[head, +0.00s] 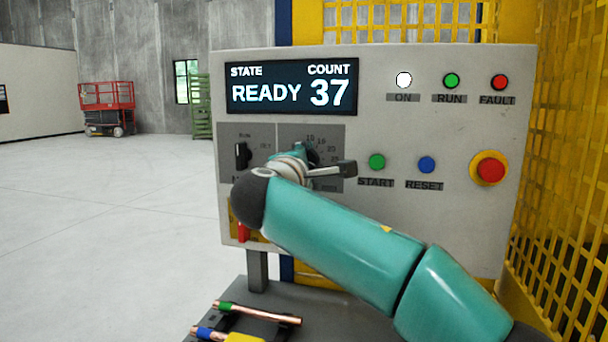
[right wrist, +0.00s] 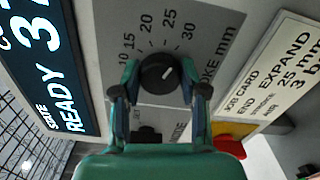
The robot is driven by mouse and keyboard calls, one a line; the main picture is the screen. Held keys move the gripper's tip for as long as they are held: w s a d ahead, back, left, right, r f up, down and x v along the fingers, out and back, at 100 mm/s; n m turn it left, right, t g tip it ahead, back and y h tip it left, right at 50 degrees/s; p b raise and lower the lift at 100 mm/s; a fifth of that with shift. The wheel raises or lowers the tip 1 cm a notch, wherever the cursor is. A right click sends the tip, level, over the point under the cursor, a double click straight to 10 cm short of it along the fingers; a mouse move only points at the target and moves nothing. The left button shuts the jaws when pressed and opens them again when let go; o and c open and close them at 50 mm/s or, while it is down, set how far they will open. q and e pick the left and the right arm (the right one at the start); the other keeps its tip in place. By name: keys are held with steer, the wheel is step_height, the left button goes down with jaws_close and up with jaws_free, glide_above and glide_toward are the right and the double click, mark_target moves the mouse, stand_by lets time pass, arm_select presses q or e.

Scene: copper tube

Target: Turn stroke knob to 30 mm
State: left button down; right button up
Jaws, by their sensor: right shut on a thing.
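The black round stroke knob (right wrist: 158,73) sits on a grey scale plate marked 10 to 30 in the right wrist view. Its white pointer line slants up and right, toward the 30 side of the scale; I cannot tell whether it lines up exactly. My right gripper (right wrist: 161,92) has a finger on either side of the knob and is shut on it. In the head view my right gripper (head: 312,160) is at the stroke plate (head: 335,135), and my wrist hides most of the knob. My left gripper is not in view.
The display (head: 292,86) reads READY, COUNT 37. A mode knob (head: 242,155) is left of the stroke plate. A green START button (head: 377,162), a blue RESET button (head: 427,165) and a red stop button (head: 490,169) lie right. Copper tubes (head: 262,315) lie below. A yellow mesh (head: 570,150) stands right.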

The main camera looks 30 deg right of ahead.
steer(key=shift+d+f+m+b, duration=0.1)
steer(key=shift+m+b, duration=0.4)
steer(key=shift+m, duration=0.4)
steer(key=o, duration=1.1)
steer(key=shift+o, duration=0.2)
steer(key=v, duration=1.2)
